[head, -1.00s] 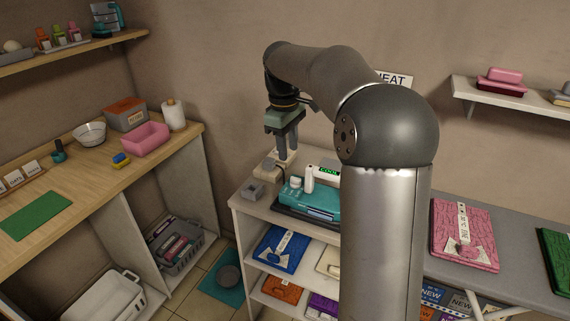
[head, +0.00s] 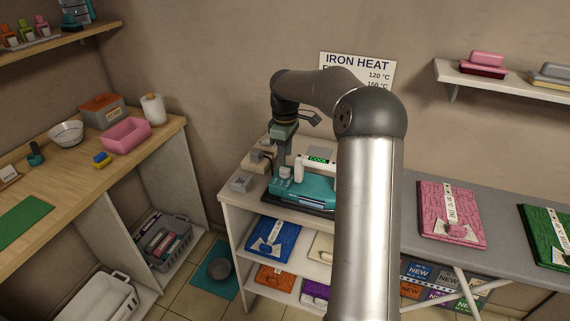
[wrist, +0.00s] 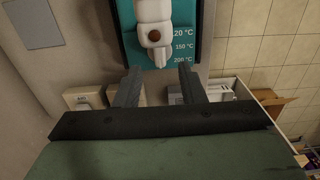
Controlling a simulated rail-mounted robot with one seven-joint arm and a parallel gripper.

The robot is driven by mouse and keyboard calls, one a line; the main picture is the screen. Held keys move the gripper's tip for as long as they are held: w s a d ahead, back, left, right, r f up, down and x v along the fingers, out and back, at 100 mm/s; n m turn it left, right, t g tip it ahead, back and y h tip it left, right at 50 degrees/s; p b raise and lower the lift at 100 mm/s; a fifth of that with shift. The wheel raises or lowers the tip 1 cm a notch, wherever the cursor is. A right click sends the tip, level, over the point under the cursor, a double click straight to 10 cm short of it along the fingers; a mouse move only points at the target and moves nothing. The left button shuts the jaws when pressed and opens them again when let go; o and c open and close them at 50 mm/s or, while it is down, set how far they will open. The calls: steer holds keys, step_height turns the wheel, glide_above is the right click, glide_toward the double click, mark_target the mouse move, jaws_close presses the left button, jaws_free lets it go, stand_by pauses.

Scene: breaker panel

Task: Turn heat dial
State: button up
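The teal iron station (head: 318,190) sits on the white shelf unit, with a green-lit COOL display (head: 318,160). Its small white dial (head: 285,172) is at the left end, partly behind my fingers. In the wrist view the white dial (wrist: 155,50) has a brown spot and a tip pointing down the picture, beside the marks 120, 150 and 200 °C. My gripper (wrist: 159,74) is open and empty, with a finger to each side just below the dial tip. It also shows in the head view (head: 281,162), pointing down. I cannot tell whether it touches the dial.
A white upright piece (head: 299,171) stands close right of my fingers. A wall sign (head: 358,70) reads IRON HEAT, partly hidden by my arm. A pink folded cloth (head: 449,212) lies to the right.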

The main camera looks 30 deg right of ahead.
mark_target(285, 168)
step_height(285, 168, down, 5)
stand_by(0.3)
jaws_close()
